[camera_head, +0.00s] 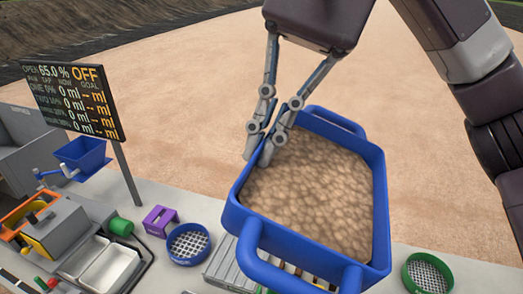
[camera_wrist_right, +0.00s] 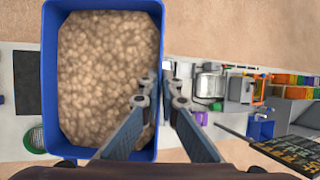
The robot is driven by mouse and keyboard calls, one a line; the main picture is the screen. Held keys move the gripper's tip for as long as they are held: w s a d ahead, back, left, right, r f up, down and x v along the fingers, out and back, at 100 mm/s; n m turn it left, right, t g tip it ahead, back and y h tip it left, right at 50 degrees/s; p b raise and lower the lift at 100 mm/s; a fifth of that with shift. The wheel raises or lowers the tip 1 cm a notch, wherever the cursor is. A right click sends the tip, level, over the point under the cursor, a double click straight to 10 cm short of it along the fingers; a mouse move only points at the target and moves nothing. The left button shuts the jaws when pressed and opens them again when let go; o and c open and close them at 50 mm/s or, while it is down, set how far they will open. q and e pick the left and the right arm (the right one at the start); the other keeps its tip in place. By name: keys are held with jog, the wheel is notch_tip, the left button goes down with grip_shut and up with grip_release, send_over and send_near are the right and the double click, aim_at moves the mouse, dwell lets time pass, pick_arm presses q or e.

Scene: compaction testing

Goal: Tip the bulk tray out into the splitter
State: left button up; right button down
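The blue bulk tray (camera_head: 378,215) is filled with brown, lumpy soil and has a loop handle at each end. It looks raised above the bench and roughly level. My right gripper (camera_head: 260,150) reaches down at its left wall. In the right wrist view, the fingers (camera_wrist_right: 160,92) straddle the wall of the tray (camera_wrist_right: 48,60), one inside and one outside, closed up on it. A grey slatted unit (camera_head: 228,265), which looks like the splitter, sits on the bench, partly hidden behind the tray. My left gripper is not in view.
On the bench stand a blue-rimmed sieve (camera_head: 188,244), a purple block (camera_head: 160,220), metal pans (camera_head: 100,266) and a green-rimmed sieve (camera_head: 428,274). A display board (camera_head: 75,100) on a post stands at the left, near a blue hopper (camera_head: 82,156). Open sandy ground lies beyond.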

jog(key=shift+s+d+r+y, duration=0.2)
jog(key=shift+r+y, duration=0.4)
jog(key=s+d+n+y+b, duration=0.2)
jog(key=d+n+y+b, duration=0.1)
jog(key=d+y+b, duration=0.6)
jog(key=s+d+r+n+y+b, duration=0.1)
jog(key=s+d+n+y+b, duration=0.2)
jog(key=d+y+b, duration=0.6)
jog(key=shift+s+r+n+g+b, duration=0.25)
jog(key=shift+n+b, duration=0.45)
jog(key=shift+b, duration=3.5)
jog(key=shift+r, duration=0.1)
